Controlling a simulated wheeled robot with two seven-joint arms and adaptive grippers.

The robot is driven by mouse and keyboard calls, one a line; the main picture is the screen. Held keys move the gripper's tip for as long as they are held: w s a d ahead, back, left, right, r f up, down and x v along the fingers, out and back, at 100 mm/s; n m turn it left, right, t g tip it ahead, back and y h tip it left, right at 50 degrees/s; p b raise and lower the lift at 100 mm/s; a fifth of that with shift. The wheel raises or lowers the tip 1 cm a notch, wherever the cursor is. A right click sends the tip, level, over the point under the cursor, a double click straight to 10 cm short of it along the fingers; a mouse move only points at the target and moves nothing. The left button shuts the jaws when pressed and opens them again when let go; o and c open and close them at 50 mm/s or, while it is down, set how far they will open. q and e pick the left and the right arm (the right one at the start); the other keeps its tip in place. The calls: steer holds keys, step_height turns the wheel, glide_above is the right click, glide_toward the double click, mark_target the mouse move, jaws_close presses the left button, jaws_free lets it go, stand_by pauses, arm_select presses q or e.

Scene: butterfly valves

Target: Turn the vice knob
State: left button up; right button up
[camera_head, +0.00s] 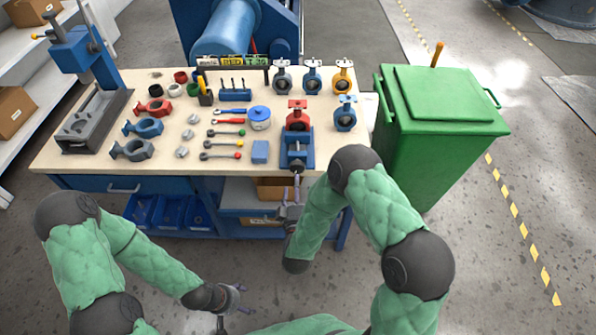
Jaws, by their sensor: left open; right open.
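A blue vice (297,145) stands at the front edge of the workbench, right of the middle, with a red butterfly valve (298,118) upright in it. The dark vice knob (297,167) faces me at the front of the vice, at the bench edge. My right gripper (291,190) is open just in front of and below the knob, its fingers pointing up toward it. I cannot tell whether a fingertip touches the knob. My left gripper (243,299) is open and empty, low in front of the bench and well away from the vice.
The workbench (78,178) holds loose valve bodies, handles, a blue-lidded tin (259,118) and a blue block (260,152). More valves (312,77) stand at the back right. A green bin (440,130) stands right of the bench. Blue trays (170,212) sit below.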

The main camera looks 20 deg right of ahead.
mark_target(298, 171)
steer(key=b+x, duration=0.1)
steer(key=x, duration=0.7)
steer(key=shift+f+b, duration=0.1)
steer(key=shift+b, duration=0.2)
steer(key=c, duration=1.1)
